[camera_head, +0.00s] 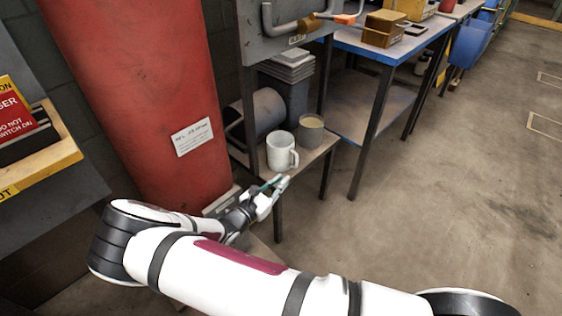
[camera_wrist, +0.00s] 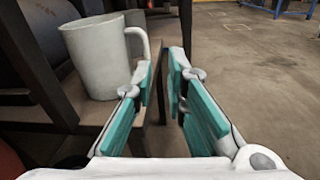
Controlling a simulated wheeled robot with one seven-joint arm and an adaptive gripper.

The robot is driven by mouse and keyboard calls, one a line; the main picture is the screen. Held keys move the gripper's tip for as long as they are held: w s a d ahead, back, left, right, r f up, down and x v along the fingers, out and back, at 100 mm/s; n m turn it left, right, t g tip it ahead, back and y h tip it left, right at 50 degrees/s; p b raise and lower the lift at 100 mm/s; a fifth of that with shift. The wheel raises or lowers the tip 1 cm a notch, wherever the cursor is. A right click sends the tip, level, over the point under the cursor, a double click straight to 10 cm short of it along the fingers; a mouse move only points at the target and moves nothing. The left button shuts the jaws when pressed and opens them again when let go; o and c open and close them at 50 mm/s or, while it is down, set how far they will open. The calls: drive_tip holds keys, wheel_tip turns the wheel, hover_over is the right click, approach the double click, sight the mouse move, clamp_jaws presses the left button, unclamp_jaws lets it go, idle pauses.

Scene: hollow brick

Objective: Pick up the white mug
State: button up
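The white mug (camera_head: 281,151) stands upright on a low shelf, its handle towards the right. In the wrist view the mug (camera_wrist: 97,57) is at the upper left, with its handle (camera_wrist: 141,45) reaching towards the space ahead of the fingers. My gripper (camera_head: 275,185) is just in front of the mug, near the shelf edge. Its teal finger pads (camera_wrist: 163,92) are apart with nothing between them. The gripper looks short of the mug, and I cannot tell the exact gap to the handle.
A grey-beige cup (camera_head: 311,132) stands right behind the mug. The low shelf (camera_head: 309,161) is narrow, with a dark upright post at the mug's left. A large red cylinder (camera_head: 140,90) rises at the left. A blue-edged workbench (camera_head: 373,53) stands behind; open floor (camera_head: 440,190) lies at right.

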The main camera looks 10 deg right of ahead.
sight(296, 163)
drive_tip(key=w+d+f, duration=0.1)
drive_tip(key=w, duration=0.1)
drive_tip(key=w+d+f+n+t+b, duration=0.1)
drive_tip(key=w+d, duration=0.1)
drive_tip(key=w+d+f+n+y+b, duration=0.1)
drive_tip(key=w, duration=0.1)
drive_tip(key=shift+w+d+t, duration=0.2)
drive_tip(key=shift+t, duration=0.1)
drive_tip(key=shift+r+b+x, duration=0.15)
drive_tip(key=shift+b+x, duration=0.55)
drive_tip(key=shift+x, duration=0.7)
drive_tip(key=shift+r+b+x, duration=0.1)
drive_tip(key=shift+b+x, duration=0.55)
drive_tip(key=shift+x, duration=0.75)
clamp_jaws()
drive_tip(key=shift+r, duration=0.1)
